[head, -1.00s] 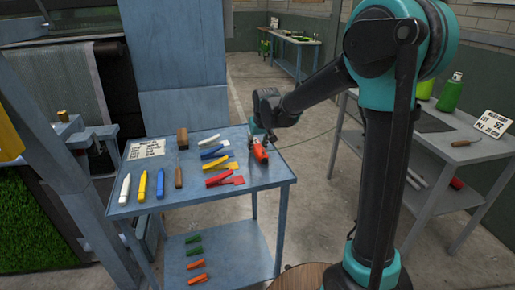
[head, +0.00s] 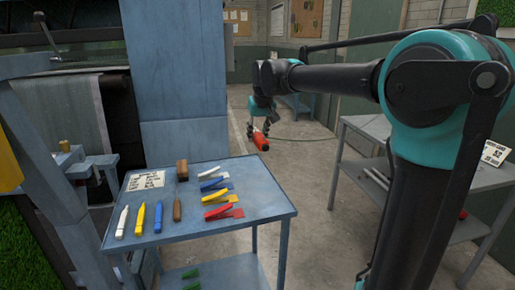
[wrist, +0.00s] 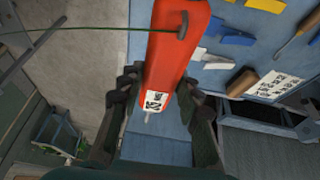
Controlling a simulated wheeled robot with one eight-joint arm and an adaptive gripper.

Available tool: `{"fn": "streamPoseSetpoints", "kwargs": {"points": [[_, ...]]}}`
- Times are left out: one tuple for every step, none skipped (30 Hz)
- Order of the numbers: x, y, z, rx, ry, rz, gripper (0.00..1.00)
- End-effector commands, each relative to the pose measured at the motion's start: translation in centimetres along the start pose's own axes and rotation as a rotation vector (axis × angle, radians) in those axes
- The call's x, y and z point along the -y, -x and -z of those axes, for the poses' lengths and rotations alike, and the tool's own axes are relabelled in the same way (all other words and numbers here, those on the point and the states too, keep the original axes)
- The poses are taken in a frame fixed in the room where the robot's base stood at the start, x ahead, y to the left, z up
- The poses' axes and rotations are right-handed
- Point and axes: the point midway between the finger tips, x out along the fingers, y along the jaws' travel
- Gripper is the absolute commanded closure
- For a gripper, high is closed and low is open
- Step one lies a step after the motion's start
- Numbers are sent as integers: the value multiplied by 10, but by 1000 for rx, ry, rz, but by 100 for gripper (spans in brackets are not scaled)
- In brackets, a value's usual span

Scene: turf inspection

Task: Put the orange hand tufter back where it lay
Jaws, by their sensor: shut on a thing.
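My gripper (head: 258,122) is shut on the orange hand tufter (head: 263,142), past the back right corner of the blue table in the head view. The tufter is a red-orange block-like body with a small white label. In the wrist view the tufter (wrist: 176,45) runs up from between the fingers of my gripper (wrist: 160,90), with a green cord across its upper end. The tufter hangs tilted, apart from the blue table (head: 262,205).
The table bears a printed card (head: 146,181), a brown block (head: 182,171), several upright-lying hand tools and several coloured clip-like tools (head: 222,198). Its right side is bare. A grey bench (head: 400,200) stands at right. Concrete floor (head: 310,165) lies open between them.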

Motion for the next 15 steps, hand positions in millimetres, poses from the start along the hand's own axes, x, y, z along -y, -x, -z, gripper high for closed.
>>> {"fn": "streamPoseSetpoints", "kwargs": {"points": [[0,7,2,0,-1,-1,100],[0,9,2,0,-2,-1,100],[0,10,2,0,-2,-1,100],[0,9,2,0,-2,-1,100],[0,7,2,0,-2,-1,100],[0,3,0,0,-2,-1,100],[0,-1,-1,0,-2,-1,100],[0,-6,-4,0,-2,-1,100],[0,-14,-7,0,-2,-1,100],[0,-21,-10,0,-2,-1,100],[0,-27,-12,0,-2,-1,100],[0,-36,-16,0,-2,-1,100],[0,-43,-19,0,-2,-1,100],[0,-49,-22,0,-2,-1,100],[0,-58,-25,0,-2,-1,100]]}}
